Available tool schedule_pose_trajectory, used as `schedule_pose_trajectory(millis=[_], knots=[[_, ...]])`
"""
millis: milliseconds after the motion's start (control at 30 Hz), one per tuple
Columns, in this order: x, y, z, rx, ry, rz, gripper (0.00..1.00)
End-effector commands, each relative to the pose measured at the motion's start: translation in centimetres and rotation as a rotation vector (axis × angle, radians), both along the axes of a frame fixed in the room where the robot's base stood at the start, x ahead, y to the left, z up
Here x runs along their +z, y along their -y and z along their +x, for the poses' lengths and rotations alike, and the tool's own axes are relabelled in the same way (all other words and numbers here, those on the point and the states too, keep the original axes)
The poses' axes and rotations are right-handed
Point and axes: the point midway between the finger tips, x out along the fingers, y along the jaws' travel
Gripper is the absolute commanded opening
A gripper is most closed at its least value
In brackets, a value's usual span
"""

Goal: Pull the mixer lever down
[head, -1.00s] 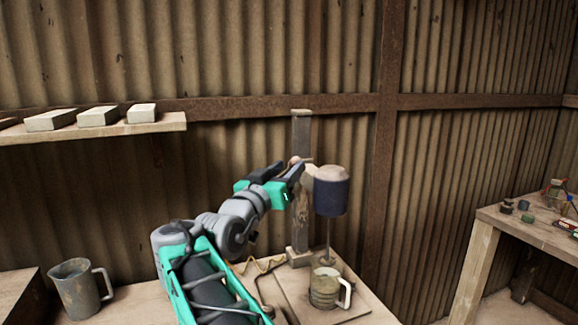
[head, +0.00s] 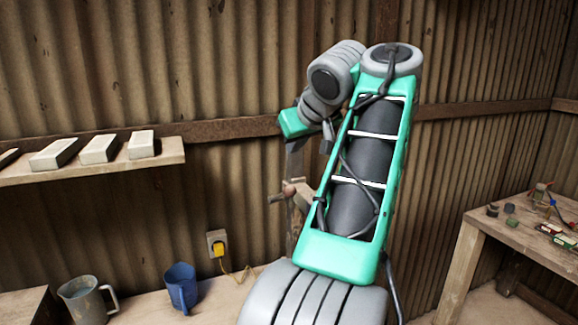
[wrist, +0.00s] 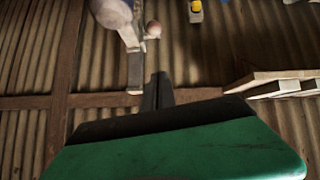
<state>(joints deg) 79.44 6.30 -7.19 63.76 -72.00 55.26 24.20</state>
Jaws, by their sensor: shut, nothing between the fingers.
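The mixer's upright post (head: 296,222) shows in the head view, with the wooden lever (head: 279,198) sticking out to the left. The mixer's dark motor and the cup under it are hidden behind my arm there. In the wrist view, the mixer (wrist: 112,12) is at the top left, and the round end of the lever (wrist: 153,29) is beside the post (wrist: 135,70). My gripper (head: 311,148) is above the lever and apart from it in the head view. In the wrist view, the dark fingers of my gripper (wrist: 158,88) are shut and empty, pointing toward the lever end.
A shelf (head: 165,172) with several pale bricks is on the wall at the left. A blue mug (head: 181,287) and a grey jug (head: 88,302) stand at the lower left. A yellow plug (head: 218,248) sits in a wall socket. A side table (head: 515,232) stands at the right.

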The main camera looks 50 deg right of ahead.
Motion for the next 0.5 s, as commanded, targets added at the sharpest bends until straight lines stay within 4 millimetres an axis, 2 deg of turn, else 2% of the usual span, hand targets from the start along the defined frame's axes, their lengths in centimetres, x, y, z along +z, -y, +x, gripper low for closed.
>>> schedule_pose_trajectory(millis=[167,500], knots=[[-2.0,0.7,1.3,0.007,-0.003,0.003,0.00],[-6.9,3.8,6.1,0.007,-0.001,0.003,0.00]])
